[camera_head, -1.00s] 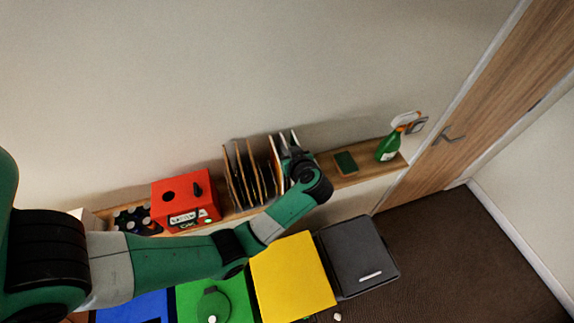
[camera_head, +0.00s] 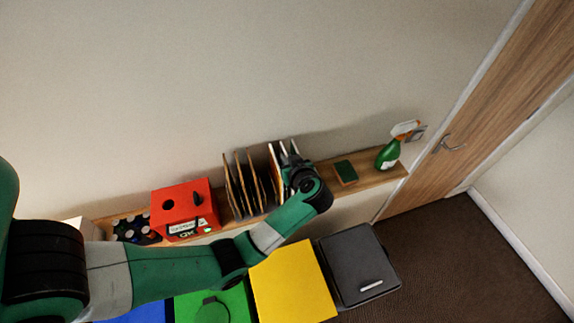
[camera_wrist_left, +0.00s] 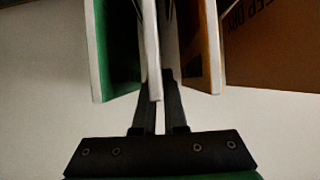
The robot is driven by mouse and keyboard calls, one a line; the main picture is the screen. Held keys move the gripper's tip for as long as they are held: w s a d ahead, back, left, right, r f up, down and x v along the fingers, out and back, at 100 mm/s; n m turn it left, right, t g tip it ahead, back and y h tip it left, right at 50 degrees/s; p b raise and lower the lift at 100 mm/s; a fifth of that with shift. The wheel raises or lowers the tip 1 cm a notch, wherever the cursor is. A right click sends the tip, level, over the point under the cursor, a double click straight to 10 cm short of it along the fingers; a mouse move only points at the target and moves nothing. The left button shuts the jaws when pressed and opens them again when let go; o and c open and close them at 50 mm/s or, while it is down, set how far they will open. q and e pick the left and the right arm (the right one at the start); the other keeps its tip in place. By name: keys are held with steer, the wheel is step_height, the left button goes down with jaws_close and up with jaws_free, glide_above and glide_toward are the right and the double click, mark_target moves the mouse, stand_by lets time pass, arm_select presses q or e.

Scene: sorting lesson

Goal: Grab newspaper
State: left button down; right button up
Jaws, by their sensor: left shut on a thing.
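Several thin, flat items (camera_head: 250,185) stand upright side by side on the wooden shelf. My left gripper (camera_head: 290,162) is among those at the right end, mostly hidden behind its own wrist. In the left wrist view, its fingers (camera_wrist_left: 160,105) are close together on a thin pale upright sheet (camera_wrist_left: 152,50). A green-sided item (camera_wrist_left: 117,50) stands to its left and a brown one (camera_wrist_left: 208,45) to its right. I cannot tell from its edge whether the sheet is the newspaper. My right gripper does not show.
A red box (camera_head: 172,196) is left of the upright items. A green sponge-like block (camera_head: 346,172) and a green spray bottle (camera_head: 388,154) are to the right. Blue, green, yellow (camera_head: 292,282) and dark grey (camera_head: 357,265) bins stand below the shelf. A wall is behind.

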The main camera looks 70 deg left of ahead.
arm_select(q)
step_height(320, 180, up, 18)
stand_by(0.4)
